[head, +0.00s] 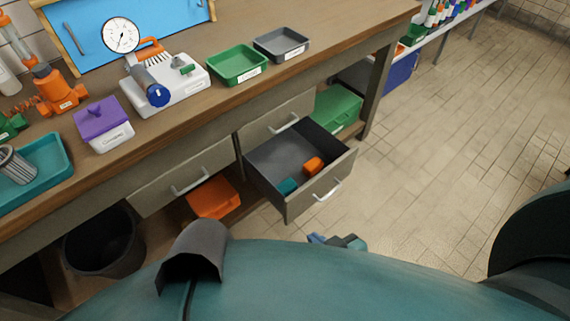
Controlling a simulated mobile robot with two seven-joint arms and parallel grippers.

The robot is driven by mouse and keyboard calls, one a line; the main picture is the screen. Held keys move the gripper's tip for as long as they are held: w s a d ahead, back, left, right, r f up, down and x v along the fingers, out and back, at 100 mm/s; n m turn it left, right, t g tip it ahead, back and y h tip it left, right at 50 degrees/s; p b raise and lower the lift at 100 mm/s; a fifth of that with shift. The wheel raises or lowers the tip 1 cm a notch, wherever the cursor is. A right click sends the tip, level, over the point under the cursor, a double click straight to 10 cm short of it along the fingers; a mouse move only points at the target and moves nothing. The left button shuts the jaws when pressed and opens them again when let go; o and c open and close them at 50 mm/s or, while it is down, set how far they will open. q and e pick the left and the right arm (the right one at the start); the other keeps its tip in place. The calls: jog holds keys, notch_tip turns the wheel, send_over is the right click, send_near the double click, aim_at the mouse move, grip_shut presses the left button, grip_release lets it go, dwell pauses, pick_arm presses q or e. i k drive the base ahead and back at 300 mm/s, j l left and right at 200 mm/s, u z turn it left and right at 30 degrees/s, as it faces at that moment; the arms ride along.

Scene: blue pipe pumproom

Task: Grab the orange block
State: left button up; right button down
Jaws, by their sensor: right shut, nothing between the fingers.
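The orange block (313,166) lies inside an open drawer (264,176), on the drawer floor toward its front right side. A teal block (288,186) lies in the same drawer, to the left of the orange one and apart from it. My right gripper (337,242) shows only in small part past the edge of my body, below and in front of the drawer. It is shut and empty, apart from the block. My left gripper is not in view.
The workbench (200,101) carries a green tray (237,65), a grey tray (281,44), a purple-lidded container (103,123) and a gauge device (165,88). An orange box (213,197) and a black bin (103,241) stand below. The tiled floor (440,140) at right is clear.

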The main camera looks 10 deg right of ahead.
aim_at(315, 165)
jog(key=l+u, duration=0.75)
jog(key=l, duration=0.2)
jog(key=l+u, duration=0.1)
jog(key=l, duration=0.45)
jog(key=k+l+u, duration=0.1)
jog(key=l, duration=0.4)
jog(key=k+l+u, duration=0.1)
jog(key=l, duration=0.45)
jog(key=k+l+u, duration=0.1)
jog(key=l, duration=0.4)
